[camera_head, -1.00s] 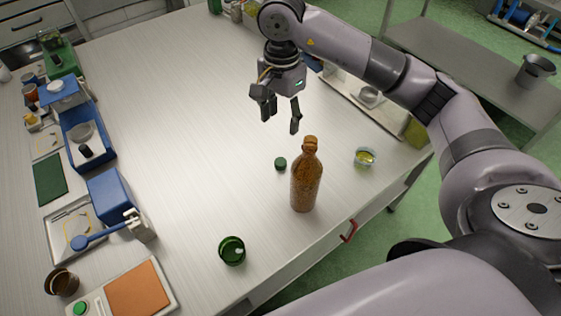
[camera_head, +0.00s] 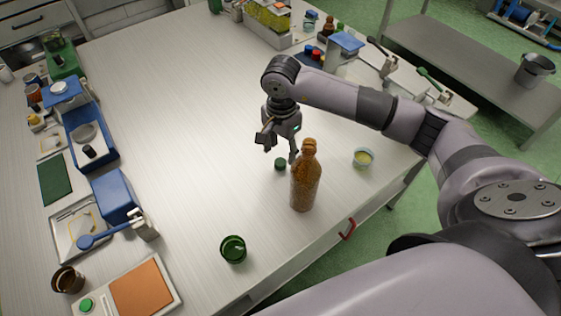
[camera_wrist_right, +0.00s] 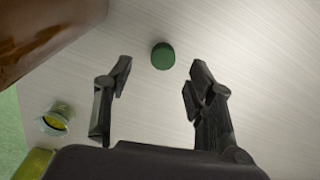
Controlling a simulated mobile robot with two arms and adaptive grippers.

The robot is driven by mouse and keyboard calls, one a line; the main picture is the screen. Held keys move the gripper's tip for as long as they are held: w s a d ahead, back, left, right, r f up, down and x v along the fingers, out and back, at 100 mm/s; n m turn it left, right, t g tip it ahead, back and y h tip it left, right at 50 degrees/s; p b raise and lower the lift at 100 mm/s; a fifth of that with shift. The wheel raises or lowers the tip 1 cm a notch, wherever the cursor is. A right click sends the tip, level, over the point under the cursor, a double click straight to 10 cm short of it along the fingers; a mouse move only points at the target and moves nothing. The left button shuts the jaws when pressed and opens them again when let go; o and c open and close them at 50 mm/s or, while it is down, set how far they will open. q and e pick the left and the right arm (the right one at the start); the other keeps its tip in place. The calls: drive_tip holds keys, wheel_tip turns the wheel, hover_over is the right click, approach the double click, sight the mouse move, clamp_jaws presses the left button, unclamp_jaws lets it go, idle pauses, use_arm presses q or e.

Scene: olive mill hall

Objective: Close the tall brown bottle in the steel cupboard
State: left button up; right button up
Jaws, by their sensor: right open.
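The tall brown bottle (camera_head: 305,184) stands upright on the white worktable, not in a cupboard. No cap shows on its mouth. A small dark green cap (camera_head: 280,164) lies on the table just behind and left of the bottle. My right gripper (camera_head: 279,150) is open and empty, above the cap and close to the bottle's neck. In the right wrist view the cap (camera_wrist_right: 162,56) shows just beyond the gap between the open fingertips (camera_wrist_right: 160,75), and the bottle (camera_wrist_right: 38,35) fills the upper left. My left gripper is not in view.
A small cup of yellow liquid (camera_head: 363,158) stands right of the bottle. A green cup (camera_head: 233,249) stands at the front. A scale with an orange top (camera_head: 141,289), trays and blue boxes (camera_head: 116,195) line the left side. The table's middle is clear.

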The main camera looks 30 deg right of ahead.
sight(281, 161)
drive_tip(key=f, duration=0.1)
drive_tip(key=f+p, duration=0.1)
drive_tip(key=f, duration=0.3)
drive_tip(key=shift+w, duration=0.3)
drive_tip(key=c, duration=0.9)
drive_tip(key=shift+o, duration=0.2)
drive_tip(key=shift+d+r, duration=0.1)
drive_tip(key=shift+r, duration=0.05)
wheel_tip(281, 161, up, 20)
drive_tip(key=b, duration=0.2)
